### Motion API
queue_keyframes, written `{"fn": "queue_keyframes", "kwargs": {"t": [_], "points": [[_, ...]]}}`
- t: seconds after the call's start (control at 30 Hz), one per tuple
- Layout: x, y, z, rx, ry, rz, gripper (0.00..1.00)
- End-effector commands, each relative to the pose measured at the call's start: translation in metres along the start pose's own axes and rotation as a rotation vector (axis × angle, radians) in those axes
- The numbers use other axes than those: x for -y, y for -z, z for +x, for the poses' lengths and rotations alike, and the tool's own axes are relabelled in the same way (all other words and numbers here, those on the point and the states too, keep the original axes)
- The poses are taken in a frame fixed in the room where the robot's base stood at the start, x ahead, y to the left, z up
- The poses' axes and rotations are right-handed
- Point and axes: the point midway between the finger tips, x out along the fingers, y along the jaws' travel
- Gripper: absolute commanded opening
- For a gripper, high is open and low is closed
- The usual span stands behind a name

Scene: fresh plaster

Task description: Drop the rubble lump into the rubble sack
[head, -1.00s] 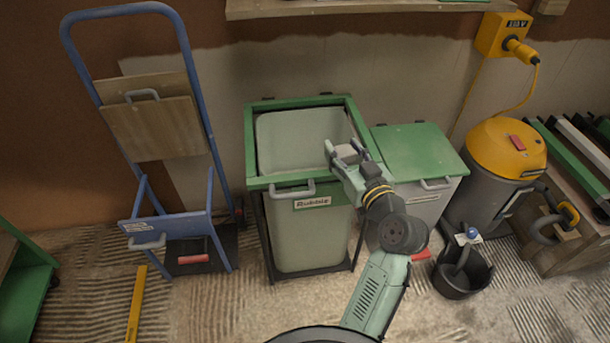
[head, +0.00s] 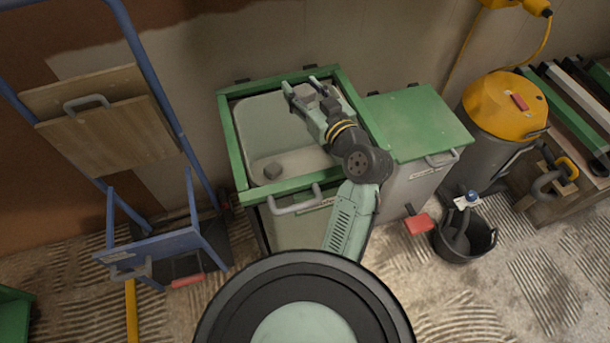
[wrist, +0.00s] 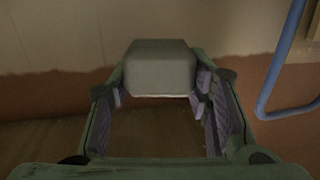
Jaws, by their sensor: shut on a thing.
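A grey rubble lump (wrist: 160,68) with flat faces sits between the fingertips of my gripper in the wrist view. My gripper (head: 302,86) is shut on it. In the head view the gripper is above the open mouth of the rubble sack, toward its back right. The rubble sack (head: 245,130) is a pale liner in a green-rimmed frame with a grey front handle.
A closed green-lidded bin (head: 415,120) stands right of the sack, with a yellow-topped vacuum (head: 503,105) and a black bucket (head: 466,243) beyond. A blue hand truck (head: 150,240) stands on the left. The wall is close behind.

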Motion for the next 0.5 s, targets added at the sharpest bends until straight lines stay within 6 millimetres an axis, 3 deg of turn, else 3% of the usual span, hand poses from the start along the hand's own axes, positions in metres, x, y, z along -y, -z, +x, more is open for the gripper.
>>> {"fn": "queue_keyframes", "kwargs": {"t": [0.3,0.5], "points": [[0.0,-0.039,0.002,0.001,0.0,0.001,0.13],[0.0,-0.054,0.003,0.0,-0.001,0.001,0.13]]}}
